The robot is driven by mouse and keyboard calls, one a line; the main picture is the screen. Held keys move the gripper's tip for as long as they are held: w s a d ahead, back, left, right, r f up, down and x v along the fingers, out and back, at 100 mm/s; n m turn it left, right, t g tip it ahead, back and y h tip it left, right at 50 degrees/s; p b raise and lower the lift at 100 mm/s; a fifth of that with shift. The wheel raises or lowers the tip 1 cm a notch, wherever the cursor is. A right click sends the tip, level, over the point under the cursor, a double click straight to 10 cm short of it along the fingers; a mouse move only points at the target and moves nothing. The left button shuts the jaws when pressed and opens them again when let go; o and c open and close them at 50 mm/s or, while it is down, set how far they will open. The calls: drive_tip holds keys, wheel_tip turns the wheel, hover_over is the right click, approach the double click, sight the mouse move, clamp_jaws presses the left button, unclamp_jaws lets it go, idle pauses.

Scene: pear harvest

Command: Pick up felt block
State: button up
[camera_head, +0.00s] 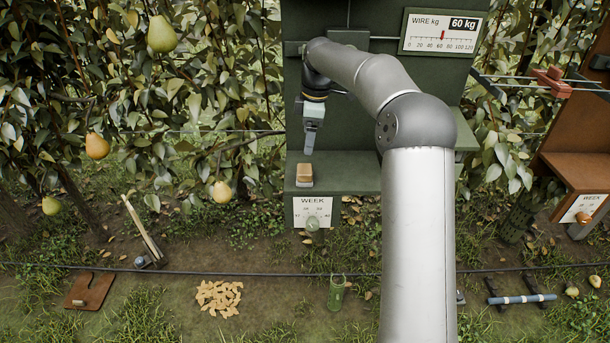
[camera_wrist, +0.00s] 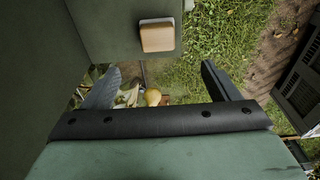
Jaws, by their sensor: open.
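The felt block (camera_head: 305,174), a small tan block with a pale layer, sits on the green shelf (camera_head: 345,172) near its left front edge. It also shows at the top centre of the wrist view (camera_wrist: 157,39), near the shelf's edge. My gripper (camera_head: 310,150) points down just above the block in the head view, apart from it. In the wrist view my gripper (camera_wrist: 161,82) has its two fingers spread with nothing held between them. The block lies beyond the fingertips there, roughly centred between them left to right.
A green back panel (camera_head: 440,80) with a "WIRE kg" gauge (camera_head: 443,31) stands behind the shelf. A "WEEK" dial (camera_head: 312,212) is on the shelf's front. Leafy branches with pears (camera_head: 222,191) hang at left. A brown stand (camera_head: 577,165) is at right.

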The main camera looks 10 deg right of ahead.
sight(305, 168)
drive_tip(key=f, duration=0.5)
drive_tip(key=a+f, duration=0.1)
drive_tip(key=f, duration=0.2)
drive_tip(key=shift+w, duration=0.1)
drive_tip(key=shift+w+f+p, duration=0.2)
drive_tip(key=shift+f+p, duration=0.45)
drive_tip(key=shift+f, duration=1.9)
drive_tip(key=c, duration=1.1)
